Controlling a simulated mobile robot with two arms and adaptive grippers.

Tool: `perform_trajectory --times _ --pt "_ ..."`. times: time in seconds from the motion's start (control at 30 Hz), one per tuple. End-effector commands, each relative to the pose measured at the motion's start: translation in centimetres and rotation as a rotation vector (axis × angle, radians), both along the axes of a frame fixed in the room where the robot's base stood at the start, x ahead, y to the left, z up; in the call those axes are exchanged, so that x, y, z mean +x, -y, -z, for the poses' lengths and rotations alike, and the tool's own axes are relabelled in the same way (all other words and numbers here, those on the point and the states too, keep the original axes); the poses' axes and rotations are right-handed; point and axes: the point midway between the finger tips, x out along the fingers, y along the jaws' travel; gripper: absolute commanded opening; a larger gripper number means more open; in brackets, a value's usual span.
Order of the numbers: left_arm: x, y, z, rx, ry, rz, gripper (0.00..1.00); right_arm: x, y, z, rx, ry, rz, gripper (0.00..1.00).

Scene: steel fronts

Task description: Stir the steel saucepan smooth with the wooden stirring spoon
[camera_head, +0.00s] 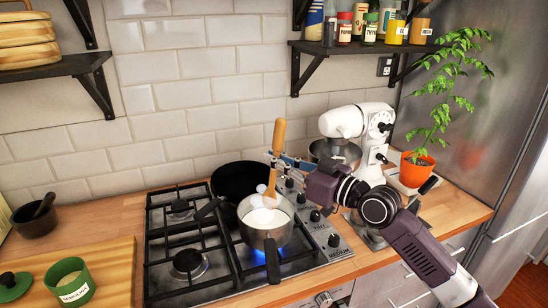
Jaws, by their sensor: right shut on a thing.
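The steel saucepan (254,234) stands on the front right burner of the hob with its dark handle toward me. Pale, whitish contents (265,217) show inside it. The wooden stirring spoon (280,133) is nearly upright, with its lower end reaching down into the saucepan. My right gripper (277,161) reaches in from the right and is shut on the spoon partway along its handle, above the pan. The spoon's tip is hard to make out against the contents. My left gripper is not in view.
A blue flame burns under the saucepan on the gas hob (218,283). A black frying pan (240,178) sits behind it. A white stand mixer (345,122) and a potted plant (417,172) stand at right. A green tin (69,282) stands on a board at left.

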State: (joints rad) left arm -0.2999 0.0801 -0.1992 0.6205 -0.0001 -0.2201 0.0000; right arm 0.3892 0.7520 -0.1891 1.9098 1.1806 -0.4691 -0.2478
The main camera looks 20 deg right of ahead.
Motion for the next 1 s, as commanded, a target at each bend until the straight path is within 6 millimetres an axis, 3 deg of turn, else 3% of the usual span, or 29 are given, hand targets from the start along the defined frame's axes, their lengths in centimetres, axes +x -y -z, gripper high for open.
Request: perform_trajectory --times 0.7,1.0 --pt "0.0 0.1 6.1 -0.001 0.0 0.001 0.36 0.9 -0.6 6.8 0.0 0.001 -0.001 0.0" --pt "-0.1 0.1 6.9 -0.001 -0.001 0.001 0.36 1.0 -0.7 7.6 0.0 0.001 0.0 0.0"
